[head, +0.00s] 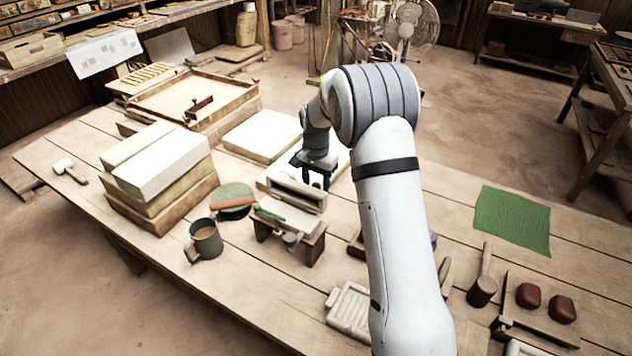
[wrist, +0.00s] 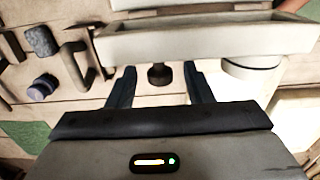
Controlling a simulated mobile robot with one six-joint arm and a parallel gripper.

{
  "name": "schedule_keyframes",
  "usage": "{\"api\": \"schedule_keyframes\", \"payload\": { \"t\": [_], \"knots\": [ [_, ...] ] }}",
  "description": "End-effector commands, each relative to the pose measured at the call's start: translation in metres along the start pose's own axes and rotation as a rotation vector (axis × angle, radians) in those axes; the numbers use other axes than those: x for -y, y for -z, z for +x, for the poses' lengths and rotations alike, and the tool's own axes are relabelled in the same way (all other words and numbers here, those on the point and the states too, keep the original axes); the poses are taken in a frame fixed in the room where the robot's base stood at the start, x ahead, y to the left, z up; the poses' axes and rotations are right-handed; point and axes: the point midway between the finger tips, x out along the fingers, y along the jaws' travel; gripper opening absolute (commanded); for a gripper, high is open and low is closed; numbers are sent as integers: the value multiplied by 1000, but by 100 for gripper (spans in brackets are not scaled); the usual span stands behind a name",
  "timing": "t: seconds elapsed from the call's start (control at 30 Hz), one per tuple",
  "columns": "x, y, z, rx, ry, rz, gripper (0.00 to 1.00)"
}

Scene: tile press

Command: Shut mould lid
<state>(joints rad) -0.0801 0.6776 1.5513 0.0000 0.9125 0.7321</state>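The mould lid (head: 296,193) is a pale, tray-like panel that stands tilted up near the middle of the bench. In the wrist view the lid (wrist: 205,40) spans the top, with a dark round knob (wrist: 160,75) on its near side. My gripper (head: 316,178) is behind the lid in the head view, fingers pointing down. In the wrist view my gripper (wrist: 160,88) is open, with one finger on each side of the knob and visible gaps to it. The mould's inside is hidden from me.
A small wooden stand (head: 314,246) with a green-handled tool is in front of the lid. A mug (head: 206,240) and stacked blocks (head: 162,165) stand to the left. A mallet (head: 482,288) and a green cloth (head: 512,220) lie to the right.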

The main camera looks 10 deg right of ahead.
Motion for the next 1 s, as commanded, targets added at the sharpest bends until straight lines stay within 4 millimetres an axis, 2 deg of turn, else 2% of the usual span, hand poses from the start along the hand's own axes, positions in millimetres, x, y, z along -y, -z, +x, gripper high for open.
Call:
{"api": "schedule_keyframes", "payload": {
  "t": [0.07, 0.57, 0.87, 1.0],
  "knots": [
    [0, 0, 0, 0, 0, 0, 41],
    [0, 0, 0, 0, 0, 0, 0],
    [0, 1, 0, -2, 0, 1, 0],
    [-2, 7, 0, -19, 1, 9, 0]
  ]
}}
